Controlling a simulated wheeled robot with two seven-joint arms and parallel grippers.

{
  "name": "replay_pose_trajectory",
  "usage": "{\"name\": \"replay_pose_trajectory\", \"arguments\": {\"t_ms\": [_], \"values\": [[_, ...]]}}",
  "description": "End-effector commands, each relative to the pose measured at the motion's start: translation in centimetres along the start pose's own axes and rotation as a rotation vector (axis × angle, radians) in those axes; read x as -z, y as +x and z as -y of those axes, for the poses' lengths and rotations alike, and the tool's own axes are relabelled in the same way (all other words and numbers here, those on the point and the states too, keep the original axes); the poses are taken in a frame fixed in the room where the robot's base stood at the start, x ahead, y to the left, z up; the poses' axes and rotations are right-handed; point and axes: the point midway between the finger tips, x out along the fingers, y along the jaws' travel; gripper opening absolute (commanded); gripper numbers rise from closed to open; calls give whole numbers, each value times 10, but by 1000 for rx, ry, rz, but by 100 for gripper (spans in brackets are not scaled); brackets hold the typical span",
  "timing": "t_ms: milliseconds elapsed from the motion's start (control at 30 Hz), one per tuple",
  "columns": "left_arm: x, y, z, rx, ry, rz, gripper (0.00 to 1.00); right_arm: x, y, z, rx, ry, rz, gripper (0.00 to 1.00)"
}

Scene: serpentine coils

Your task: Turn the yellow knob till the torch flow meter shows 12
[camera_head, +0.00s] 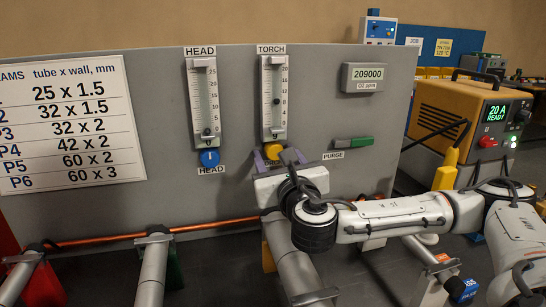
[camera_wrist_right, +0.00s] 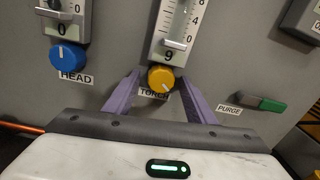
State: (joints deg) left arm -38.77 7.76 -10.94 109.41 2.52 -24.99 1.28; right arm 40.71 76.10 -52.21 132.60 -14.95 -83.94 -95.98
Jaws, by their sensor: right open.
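The yellow knob (camera_wrist_right: 160,79) sits under the torch flow meter (camera_wrist_right: 177,30), above the TORCH label. My right gripper (camera_wrist_right: 160,80) is open, its purple fingers on either side of the knob; I cannot tell if they touch it. My left gripper is not in view.
Left of it are the head flow meter (camera_head: 203,100) and blue knob (camera_head: 209,157). Right are the green purge lever (camera_head: 353,142) and a display (camera_head: 376,78) reading 209000. Pipe stubs and a copper tube (camera_head: 210,228) lie below. A yellow welding unit (camera_head: 465,125) stands at right.

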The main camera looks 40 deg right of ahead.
Motion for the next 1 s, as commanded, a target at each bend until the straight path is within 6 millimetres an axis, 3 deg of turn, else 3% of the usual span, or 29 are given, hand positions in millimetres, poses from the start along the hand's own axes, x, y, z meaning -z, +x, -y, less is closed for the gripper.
{"name": "replay_pose_trajectory", "arguments": {"t_ms": [133,367,667,1000], "values": [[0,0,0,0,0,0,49,0,0,0,0,0,0,48],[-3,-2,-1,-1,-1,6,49,0,0,0,1,0,0,10],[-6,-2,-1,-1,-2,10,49,0,0,0,1,40,-2,9],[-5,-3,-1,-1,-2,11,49,1,0,-1,1,253,-12,9]]}}
